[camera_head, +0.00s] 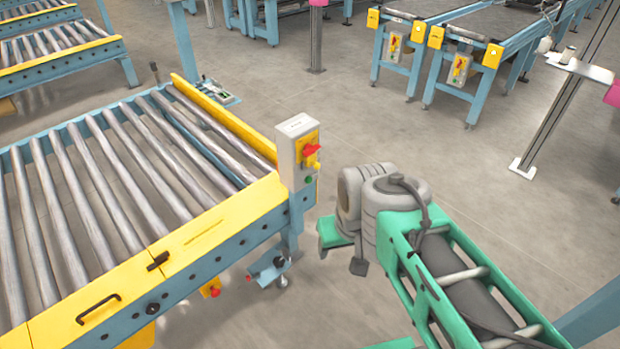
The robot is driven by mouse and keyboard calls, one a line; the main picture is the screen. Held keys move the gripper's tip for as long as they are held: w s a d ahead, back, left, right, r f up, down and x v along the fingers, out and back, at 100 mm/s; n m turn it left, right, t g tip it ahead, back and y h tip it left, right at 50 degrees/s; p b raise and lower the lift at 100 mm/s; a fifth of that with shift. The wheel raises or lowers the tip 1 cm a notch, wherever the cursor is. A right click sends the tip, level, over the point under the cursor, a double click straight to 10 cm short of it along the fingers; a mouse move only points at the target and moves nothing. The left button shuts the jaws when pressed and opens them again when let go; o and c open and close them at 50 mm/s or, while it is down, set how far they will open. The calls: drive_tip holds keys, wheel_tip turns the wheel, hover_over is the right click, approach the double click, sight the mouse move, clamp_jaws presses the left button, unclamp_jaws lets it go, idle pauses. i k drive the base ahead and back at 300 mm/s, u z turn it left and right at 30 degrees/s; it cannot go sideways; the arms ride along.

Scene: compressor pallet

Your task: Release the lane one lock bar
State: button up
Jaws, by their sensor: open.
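A yellow-edged roller lane (190,235) fills the left side. A short black lever (158,262) sits on its yellow end plate, and a black bow handle (98,308) is nearer the front. I cannot tell for sure which part is the lane one lock bar. My green and grey arm reaches in from the lower right. My gripper (358,266) shows only as a small dark grey part below the arm's joint; the rest is hidden. It is open and empty as far as I see, right of the lane's corner and apart from it.
A grey switch box (298,150) with a red and yellow knob stands at the lane's corner, close to my arm. A blue foot bracket (268,270) juts out below. Other conveyors (440,45) stand at the back. The floor (460,160) between is clear.

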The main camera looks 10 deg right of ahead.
sight(309, 161)
drive_tip(key=u, duration=0.95)
drive_tip(key=i, duration=1)
